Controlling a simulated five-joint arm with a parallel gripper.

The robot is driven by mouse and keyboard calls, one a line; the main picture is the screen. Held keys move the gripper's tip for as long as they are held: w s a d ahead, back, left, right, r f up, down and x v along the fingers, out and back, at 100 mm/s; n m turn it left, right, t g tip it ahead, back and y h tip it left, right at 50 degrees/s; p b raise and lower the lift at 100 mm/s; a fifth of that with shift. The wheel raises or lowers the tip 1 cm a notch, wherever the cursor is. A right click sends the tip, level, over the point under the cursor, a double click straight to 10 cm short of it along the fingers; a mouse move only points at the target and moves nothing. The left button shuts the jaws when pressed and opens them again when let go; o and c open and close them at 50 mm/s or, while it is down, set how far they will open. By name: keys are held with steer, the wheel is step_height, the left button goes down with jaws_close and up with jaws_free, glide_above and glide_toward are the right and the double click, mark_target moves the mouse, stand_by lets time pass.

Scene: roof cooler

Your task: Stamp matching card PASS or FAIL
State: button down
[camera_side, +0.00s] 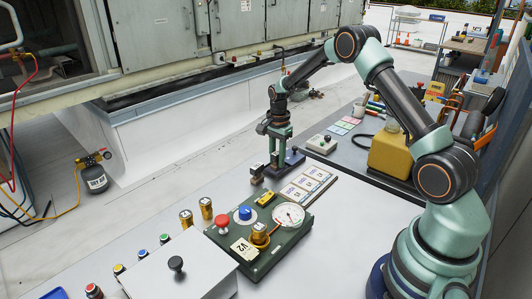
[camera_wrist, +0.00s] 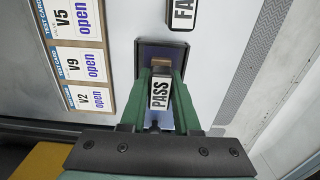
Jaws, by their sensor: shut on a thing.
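My gripper (camera_side: 281,157) is shut on the PASS stamp, whose white label (camera_wrist: 160,94) shows between the green fingers in the wrist view. The stamp is at the dark ink pad (camera_wrist: 176,52), which also shows in the side view (camera_side: 294,158); I cannot tell if they touch. The FAIL stamp (camera_wrist: 181,12) stands apart beside the pad; in the side view it is left of my gripper (camera_side: 257,174). Three test cards marked V5 (camera_wrist: 71,18), V9 (camera_wrist: 78,65) and V2 (camera_wrist: 90,98), each reading "open", lie on a tan board (camera_side: 325,188).
A green test box (camera_side: 265,260) with a gauge (camera_side: 289,215), red button (camera_side: 222,223), blue knob (camera_side: 245,213) and a V2 tag (camera_side: 243,249) sits in front of the cards. A white box (camera_side: 180,270) with a black knob is nearer. A yellow jug (camera_side: 391,152) stands at right.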

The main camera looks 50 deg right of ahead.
stand_by(0.3)
steer(key=shift+r, duration=3.5)
glide_toward(302, 181)
steer(key=w, duration=0.1)
steer(key=shift+s+f, duration=0.15)
steer(key=shift+s, duration=0.35)
steer(key=shift+f, duration=2.55)
steer(key=shift+f, duration=0.4)
